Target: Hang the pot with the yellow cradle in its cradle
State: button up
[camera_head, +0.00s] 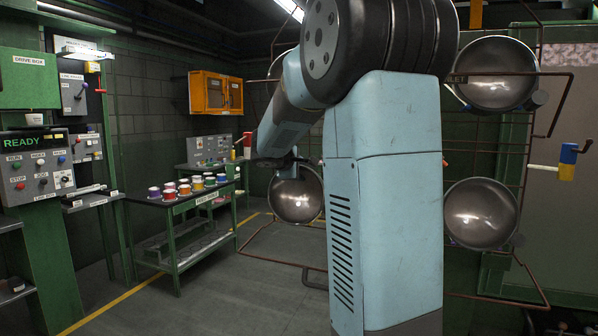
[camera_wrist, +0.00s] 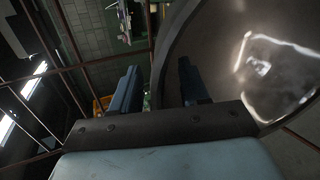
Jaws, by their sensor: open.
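Shiny steel pots hang on a red-brown wire frame: an upper right pot (camera_head: 496,72), a lower right pot (camera_head: 480,214), a lower left pot (camera_head: 297,200), and one at upper left mostly hidden by my arm. I cannot make out which one has a yellow cradle. My gripper (camera_wrist: 157,85) is open in the wrist view. A large pot (camera_wrist: 235,50) fills the right of that view. Its rim appears between the two fingers, the right finger overlapping the pot and the left one outside it. Contact is unclear. In the head view my arm ends near the lower left pot.
A green workbench (camera_head: 190,200) with several coloured cups stands at left. An orange cabinet (camera_head: 216,93) is on the back wall. A control panel (camera_head: 40,165) is at far left. Frame bars (camera_head: 275,258) jut out low. Floor is clear between bench and frame.

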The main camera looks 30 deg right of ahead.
jog(key=f+v, duration=0.2)
jog(key=v, duration=0.9)
jog(key=s+a+f+v, duration=0.1)
jog(key=f+v, duration=0.1)
jog(key=v, duration=1)
jog(key=shift+s+a+f, duration=0.15)
jog(key=shift+s+a, duration=0.05)
jog(key=shift+a, duration=0.05)
